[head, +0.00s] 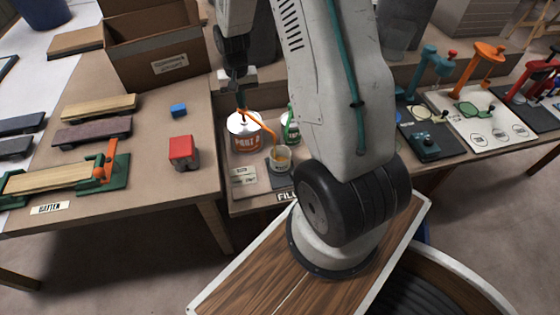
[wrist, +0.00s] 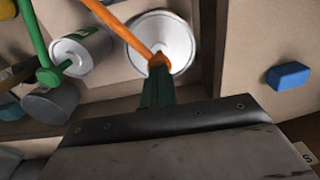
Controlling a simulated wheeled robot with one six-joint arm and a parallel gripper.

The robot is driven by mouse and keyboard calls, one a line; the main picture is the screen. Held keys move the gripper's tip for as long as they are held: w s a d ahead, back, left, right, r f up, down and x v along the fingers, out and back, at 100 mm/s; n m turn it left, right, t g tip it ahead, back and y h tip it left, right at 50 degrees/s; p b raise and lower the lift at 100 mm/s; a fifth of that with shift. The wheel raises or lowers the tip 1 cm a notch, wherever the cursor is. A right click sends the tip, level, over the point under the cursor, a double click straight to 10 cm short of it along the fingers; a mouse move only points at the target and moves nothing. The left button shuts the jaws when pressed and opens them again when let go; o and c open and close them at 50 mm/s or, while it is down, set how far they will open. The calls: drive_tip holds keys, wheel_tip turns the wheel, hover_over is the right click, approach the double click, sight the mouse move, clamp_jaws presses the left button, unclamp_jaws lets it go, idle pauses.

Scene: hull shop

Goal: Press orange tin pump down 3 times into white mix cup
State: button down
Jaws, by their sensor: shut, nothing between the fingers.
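The orange tin (head: 246,142), with a white lid and an orange pump, stands on the bench in the head view. Its lid (wrist: 172,35) and orange pump spout (wrist: 128,28) show in the wrist view. My gripper (head: 241,108) is shut and empty, above the pump head. In the wrist view its fingertips (wrist: 158,72) overlap the orange pump head; I cannot tell whether they touch. The white mix cup (head: 281,154) stands on a dark pad under the spout's end, with something yellowish in or on it. The cup's inside is not clear.
A green-pumped tin (head: 291,128) stands right of the orange tin, partly hidden by my arm; it also shows in the wrist view (wrist: 82,50). A red block (head: 182,150), a blue block (head: 179,110) and a cardboard box (head: 155,45) are to the left.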

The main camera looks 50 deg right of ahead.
drive_tip(key=shift+f, duration=0.65)
drive_tip(key=shift+r, duration=1.5)
wheel_tip(320, 180, up, 6)
drive_tip(key=shift+s, duration=0.1)
idle(0.5)
